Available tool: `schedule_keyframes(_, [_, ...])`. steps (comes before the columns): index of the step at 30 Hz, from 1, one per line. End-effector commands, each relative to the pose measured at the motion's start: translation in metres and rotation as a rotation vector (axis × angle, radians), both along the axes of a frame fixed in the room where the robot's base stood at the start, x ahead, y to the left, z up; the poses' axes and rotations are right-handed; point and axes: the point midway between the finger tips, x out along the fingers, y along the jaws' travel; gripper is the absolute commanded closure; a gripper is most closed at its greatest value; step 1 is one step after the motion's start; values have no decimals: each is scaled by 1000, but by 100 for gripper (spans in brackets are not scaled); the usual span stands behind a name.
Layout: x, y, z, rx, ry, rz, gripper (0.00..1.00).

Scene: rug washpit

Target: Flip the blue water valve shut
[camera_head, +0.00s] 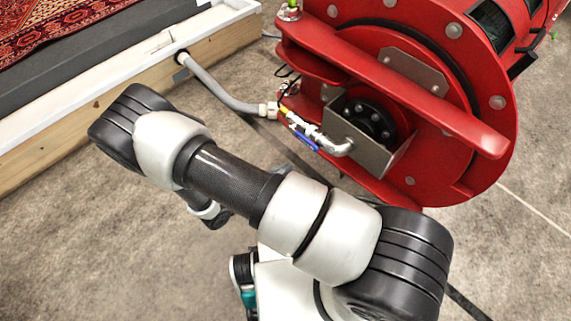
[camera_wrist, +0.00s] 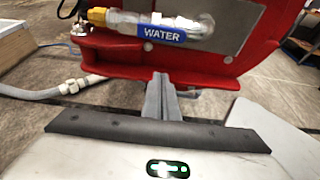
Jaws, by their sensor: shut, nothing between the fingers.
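The blue water valve handle (camera_head: 306,141) sits on a metal pipe fitting at the front of the red machine, and lies roughly along the pipe. In the wrist view the blue handle (camera_wrist: 162,36) reads "WATER" and lies nearly level under the silver pipe, with a brass fitting to its left. My gripper (camera_wrist: 160,78) is shut and empty. Its fingertips show below the handle in the picture, apart from it, in front of the red frame's lower edge. In the head view my arm hides the fingers.
The red machine (camera_head: 440,85) has a projecting red bar and a metal bracket (camera_head: 372,145) beside the valve. A grey hose (camera_head: 220,91) runs from the fitting to the white-topped wooden pit edge (camera_head: 120,75). A rug (camera_head: 50,25) lies beyond. Grey floor is open below.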

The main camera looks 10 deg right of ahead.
Motion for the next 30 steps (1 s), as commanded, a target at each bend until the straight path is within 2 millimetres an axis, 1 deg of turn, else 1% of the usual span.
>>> schedule_keyframes(1, [5,-9,-4,-2,0,-4,100])
schedule_keyframes(3, [14,-20,-9,-2,-1,-4,100])
schedule_keyframes(11, [44,-63,-27,0,0,-4,100])
schedule_keyframes(12, [45,-60,-17,3,-2,-1,100])
schedule_keyframes(13, [44,-60,-11,3,-2,-1,100])
schedule_keyframes(18, [44,-60,8,2,-1,-1,100])
schedule_keyframes(22, [44,-60,14,2,-1,-1,100])
schedule_keyframes(30, [44,-60,14,1,-1,0,100])
